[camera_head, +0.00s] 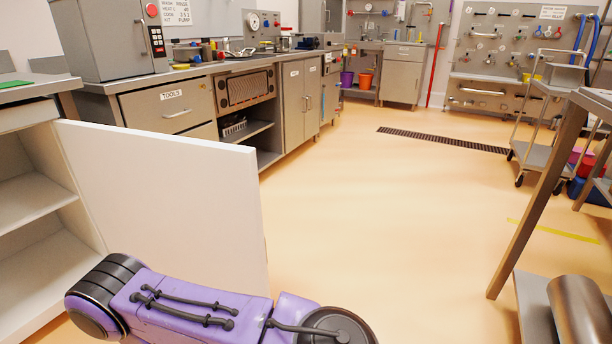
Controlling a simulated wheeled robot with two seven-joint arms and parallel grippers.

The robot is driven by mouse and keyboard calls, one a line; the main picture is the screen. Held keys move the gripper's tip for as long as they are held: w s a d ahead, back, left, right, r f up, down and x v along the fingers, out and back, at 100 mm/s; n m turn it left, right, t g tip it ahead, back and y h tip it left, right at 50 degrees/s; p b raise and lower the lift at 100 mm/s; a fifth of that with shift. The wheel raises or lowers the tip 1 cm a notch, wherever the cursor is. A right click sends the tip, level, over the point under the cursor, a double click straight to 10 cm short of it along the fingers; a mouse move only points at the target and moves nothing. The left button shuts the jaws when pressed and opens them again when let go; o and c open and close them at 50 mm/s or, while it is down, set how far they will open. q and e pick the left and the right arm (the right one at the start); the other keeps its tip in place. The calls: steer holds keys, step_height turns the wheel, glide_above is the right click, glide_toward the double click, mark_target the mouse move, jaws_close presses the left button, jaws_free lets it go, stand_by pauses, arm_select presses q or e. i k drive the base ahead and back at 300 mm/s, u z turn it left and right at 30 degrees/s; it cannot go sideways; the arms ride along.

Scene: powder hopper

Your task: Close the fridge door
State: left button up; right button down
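The white fridge door (170,195) stands wide open at the left, swung out from the fridge (35,215). White shelves show inside the open fridge. A purple arm link of mine lies low across the front, overlapping the door's lower edge in the picture. I cannot tell whether the arm touches the door. Neither gripper shows in this view.
A metal counter with drawers (170,105) runs behind the door. A metal table leg (540,200) and a steel cylinder (580,310) stand at the right. A wheeled cart (535,155) is further back. The floor (370,220) in the middle is clear.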

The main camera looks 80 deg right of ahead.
mark_target(189, 209)
steer(key=z, duration=1.85)
